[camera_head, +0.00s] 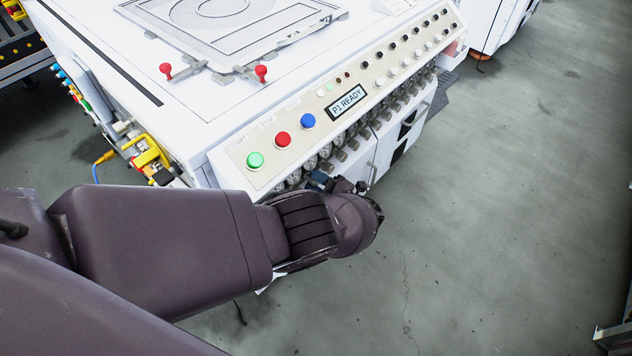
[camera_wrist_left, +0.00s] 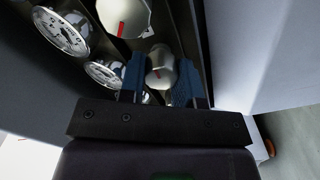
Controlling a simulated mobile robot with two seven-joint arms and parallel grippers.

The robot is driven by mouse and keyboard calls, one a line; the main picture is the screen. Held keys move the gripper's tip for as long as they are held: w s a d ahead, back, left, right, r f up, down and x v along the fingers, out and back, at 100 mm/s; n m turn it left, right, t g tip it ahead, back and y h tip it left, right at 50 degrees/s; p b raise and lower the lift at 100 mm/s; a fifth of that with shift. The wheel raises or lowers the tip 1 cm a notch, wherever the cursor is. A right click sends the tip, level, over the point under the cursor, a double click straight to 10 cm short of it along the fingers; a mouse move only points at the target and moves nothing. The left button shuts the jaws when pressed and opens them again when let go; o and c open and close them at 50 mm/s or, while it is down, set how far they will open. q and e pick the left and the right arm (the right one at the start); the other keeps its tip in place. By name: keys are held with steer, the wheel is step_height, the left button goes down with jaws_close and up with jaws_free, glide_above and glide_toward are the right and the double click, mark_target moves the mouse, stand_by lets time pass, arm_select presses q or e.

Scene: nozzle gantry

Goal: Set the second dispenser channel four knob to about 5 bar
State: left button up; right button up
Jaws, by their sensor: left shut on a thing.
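In the left wrist view, my left gripper (camera_wrist_left: 159,85) is shut on a light grey knob (camera_wrist_left: 160,62) with a red pointer mark. Its two blue fingers sit on either side of the knob. Another grey knob (camera_wrist_left: 124,14) with a red mark is just above it. A round pressure gauge (camera_wrist_left: 62,32) and a smaller-looking gauge (camera_wrist_left: 103,73) stand to the left; their readings are too small to tell. In the head view, my left gripper (camera_head: 345,184) is at the near end of the gauge row, mostly hidden by my wrist. The right gripper is not seen.
The white machine (camera_head: 200,110) carries a sloped panel with a green button (camera_head: 255,160), red button (camera_head: 282,140), blue button (camera_head: 307,121) and a display (camera_head: 346,101) reading "P1 READY". Several gauges and knobs line up below it. The grey floor (camera_head: 500,200) at right is clear.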

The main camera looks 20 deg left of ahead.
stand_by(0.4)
arm_select(q)
steer(key=o, duration=0.6)
steer(key=shift+o, duration=0.2)
